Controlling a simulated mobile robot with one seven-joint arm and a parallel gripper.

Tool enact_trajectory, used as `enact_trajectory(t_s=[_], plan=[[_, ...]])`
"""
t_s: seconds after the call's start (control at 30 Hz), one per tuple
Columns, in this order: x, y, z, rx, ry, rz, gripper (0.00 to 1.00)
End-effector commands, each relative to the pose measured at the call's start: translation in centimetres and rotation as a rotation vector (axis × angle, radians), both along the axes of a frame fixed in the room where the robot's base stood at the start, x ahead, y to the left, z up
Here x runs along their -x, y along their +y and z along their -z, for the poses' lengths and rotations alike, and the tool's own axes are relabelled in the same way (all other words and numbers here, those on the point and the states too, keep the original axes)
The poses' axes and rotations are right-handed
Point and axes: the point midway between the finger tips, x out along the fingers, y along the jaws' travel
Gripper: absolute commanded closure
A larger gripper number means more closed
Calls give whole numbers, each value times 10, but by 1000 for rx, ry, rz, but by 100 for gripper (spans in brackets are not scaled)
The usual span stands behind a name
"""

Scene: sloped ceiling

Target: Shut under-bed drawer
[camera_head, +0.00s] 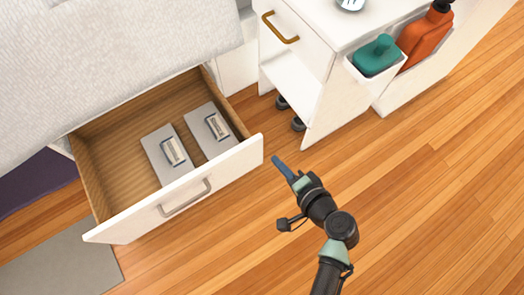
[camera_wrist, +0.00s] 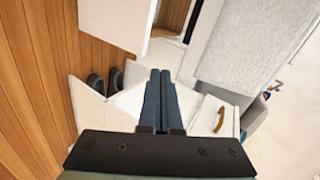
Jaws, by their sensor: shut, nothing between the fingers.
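The under-bed drawer (camera_head: 245,152) is pulled out from under the bed in the head view. It has a white front with a grey bar handle (camera_head: 186,198) and wooden inner walls. Two grey boxed items (camera_head: 155,150) lie inside. My gripper (camera_head: 279,164) is shut and empty, just right of the right end of the drawer front, with a small gap seeming to lie between them. In the wrist view my gripper (camera_wrist: 159,75) shows two dark blue fingers together, and the drawer front (camera_wrist: 112,22) appears at upper left.
A white wheeled cabinet (camera_head: 328,60) with a brass handle stands right of the drawer. The bed (camera_head: 90,60) is above the drawer. A grey mat (camera_head: 65,270) lies at lower left. Wooden floor at right is clear.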

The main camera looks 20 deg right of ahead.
Motion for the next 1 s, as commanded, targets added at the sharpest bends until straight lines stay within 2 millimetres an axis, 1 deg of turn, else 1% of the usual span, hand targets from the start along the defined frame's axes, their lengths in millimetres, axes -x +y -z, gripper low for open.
enact_trajectory(t_s=[0.03,0.1,0.2,0.27,0.33,0.47,0.7,0.83,1.0], plan=[[13,3,31,-43,18,19,100],[24,6,47,-86,32,36,100],[33,9,59,-123,43,50,100],[34,11,62,-132,44,54,100],[31,12,65,-135,44,54,100],[15,16,75,-132,43,51,100],[-29,29,102,-131,42,50,100],[-51,35,115,-130,43,50,100],[-74,41,111,-129,42,51,100]])
